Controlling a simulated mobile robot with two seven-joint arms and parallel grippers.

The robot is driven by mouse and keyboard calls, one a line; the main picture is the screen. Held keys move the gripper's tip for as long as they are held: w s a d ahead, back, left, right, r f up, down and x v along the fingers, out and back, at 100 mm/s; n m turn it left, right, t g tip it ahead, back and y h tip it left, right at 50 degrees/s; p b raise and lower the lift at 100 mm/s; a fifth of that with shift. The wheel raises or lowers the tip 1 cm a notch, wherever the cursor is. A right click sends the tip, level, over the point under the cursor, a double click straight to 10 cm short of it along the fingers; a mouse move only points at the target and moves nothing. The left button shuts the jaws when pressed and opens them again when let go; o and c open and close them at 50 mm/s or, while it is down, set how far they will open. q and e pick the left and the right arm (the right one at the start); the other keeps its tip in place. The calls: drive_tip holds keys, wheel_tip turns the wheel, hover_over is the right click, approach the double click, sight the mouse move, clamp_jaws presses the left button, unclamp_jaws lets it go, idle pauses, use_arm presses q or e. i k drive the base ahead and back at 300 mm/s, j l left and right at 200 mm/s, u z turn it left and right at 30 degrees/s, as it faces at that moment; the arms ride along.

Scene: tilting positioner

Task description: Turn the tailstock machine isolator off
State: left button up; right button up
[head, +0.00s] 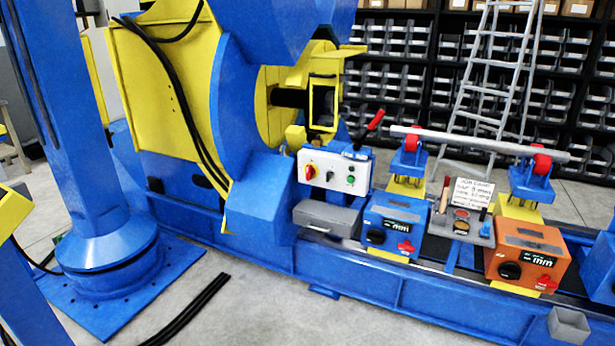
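A white control box (334,171) stands on the blue machine, in front of the yellow and blue round plate. At the left of its face is a red rotary switch (309,172) on a yellow backing, which looks like the isolator. The switch is too small to tell its position surely. A black knob (330,176) and a green button (350,180) sit to its right. A lever with a red grip (375,120) rises behind the box's right end. Neither of my grippers is in the head view.
Right of the box stand a blue unit (393,222) and an orange unit (525,252) with black knobs and red handles. A grey bar (480,143) rests on rollers above them. A ladder (495,80) leans on shelves behind. Floor (270,310) in front is mostly clear, with black cables (190,310).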

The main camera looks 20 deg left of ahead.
sight(310, 171)
drive_tip(key=i+j+u, duration=0.2)
drive_tip(key=i+j, duration=0.25)
drive_tip(key=i+j+u, duration=0.2)
drive_tip(key=i+j, duration=0.25)
drive_tip(key=j, duration=0.15)
drive_tip(key=i+j+u, duration=0.25)
drive_tip(key=i+j, duration=0.15)
drive_tip(key=i+j+u, duration=0.2)
drive_tip(key=i, duration=0.4)
drive_tip(key=i+j+u, duration=0.2)
drive_tip(key=i, duration=0.35)
drive_tip(key=j, duration=0.1)
